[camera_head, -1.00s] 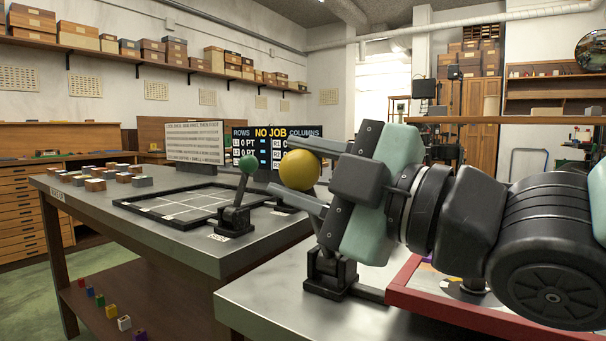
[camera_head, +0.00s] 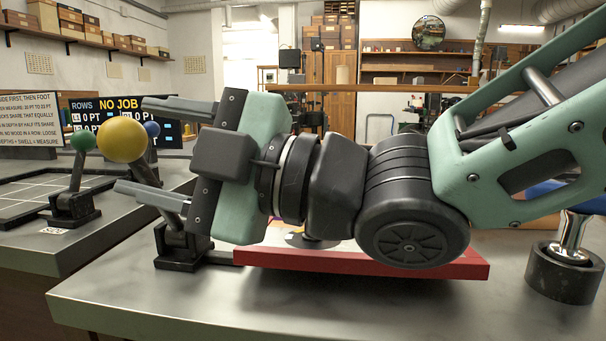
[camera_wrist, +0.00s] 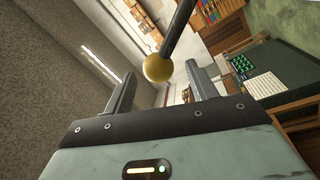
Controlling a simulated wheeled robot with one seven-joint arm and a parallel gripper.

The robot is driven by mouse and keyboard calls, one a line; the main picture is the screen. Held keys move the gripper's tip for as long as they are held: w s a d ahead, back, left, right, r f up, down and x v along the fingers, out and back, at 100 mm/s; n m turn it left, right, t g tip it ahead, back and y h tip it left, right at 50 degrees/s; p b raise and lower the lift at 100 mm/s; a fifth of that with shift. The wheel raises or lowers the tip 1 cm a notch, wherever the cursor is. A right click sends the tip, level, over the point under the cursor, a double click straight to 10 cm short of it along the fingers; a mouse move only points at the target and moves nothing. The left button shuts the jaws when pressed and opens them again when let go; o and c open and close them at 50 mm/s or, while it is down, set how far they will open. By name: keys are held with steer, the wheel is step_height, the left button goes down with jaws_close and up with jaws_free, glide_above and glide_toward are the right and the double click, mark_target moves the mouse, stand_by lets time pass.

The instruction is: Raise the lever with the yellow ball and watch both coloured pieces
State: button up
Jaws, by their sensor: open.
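The yellow ball (camera_head: 122,140) tops a dark lever that leans left from a black base (camera_head: 180,247) on the near metal bench. My gripper (camera_head: 130,147) comes from the right with its jaws open. The ball shows at the fingertips, one finger above it and one below, with gaps. In the wrist view, the ball (camera_wrist: 158,67) hangs on its dark rod between the two spread fingers (camera_wrist: 160,85) and appears beyond their tips. I cannot make out the coloured pieces clearly; my arm covers much of the red-framed tray (camera_head: 365,262).
A green-balled lever (camera_head: 82,141) stands on the left bench beside a gridded tray (camera_head: 25,190). A blue ball (camera_head: 152,129) shows behind the yellow one. A dark board (camera_head: 118,108) reads "NO JOB". The near bench's front (camera_head: 300,310) is clear.

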steer(key=p+v, duration=0.1)
steer(key=v, duration=1.2)
steer(key=shift+d, duration=0.3)
steer(key=shift+s+f, duration=0.1)
steer(key=shift+f, duration=0.05)
